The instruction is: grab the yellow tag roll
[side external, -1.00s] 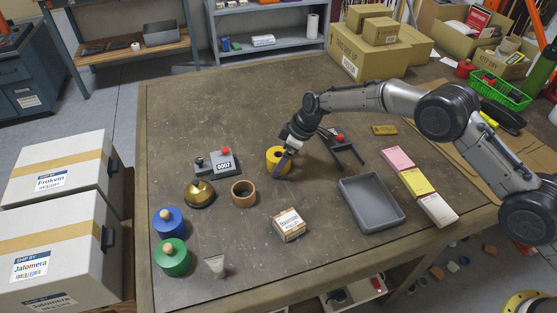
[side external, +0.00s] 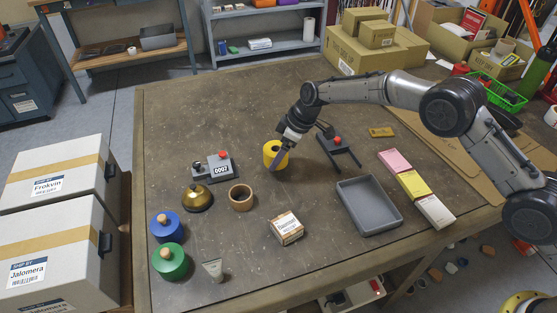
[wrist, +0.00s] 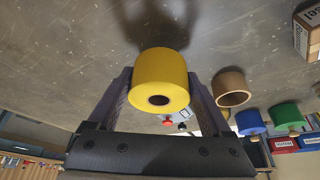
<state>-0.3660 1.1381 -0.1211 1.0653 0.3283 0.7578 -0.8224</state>
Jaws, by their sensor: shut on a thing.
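The yellow tag roll (side external: 275,154) is at the middle of the workbench in the side view. My gripper (side external: 279,158) reaches it from the upper right, with one finger in front of the roll. In the wrist view the yellow roll (wrist: 160,80) sits between my two fingers (wrist: 160,92), one along each side, and its dark core hole faces the camera. The gripper is shut on the roll. A shadow lies on the bench beyond it. Whether the roll's base touches the bench is hard to tell.
A brown tape ring (side external: 241,197), a brass bell (side external: 197,198) and a counter box (side external: 213,168) stand left of the roll. A small carton (side external: 287,228) and grey tray (side external: 370,205) lie nearer the front. A black stand with a red knob (side external: 338,150) is close on the right.

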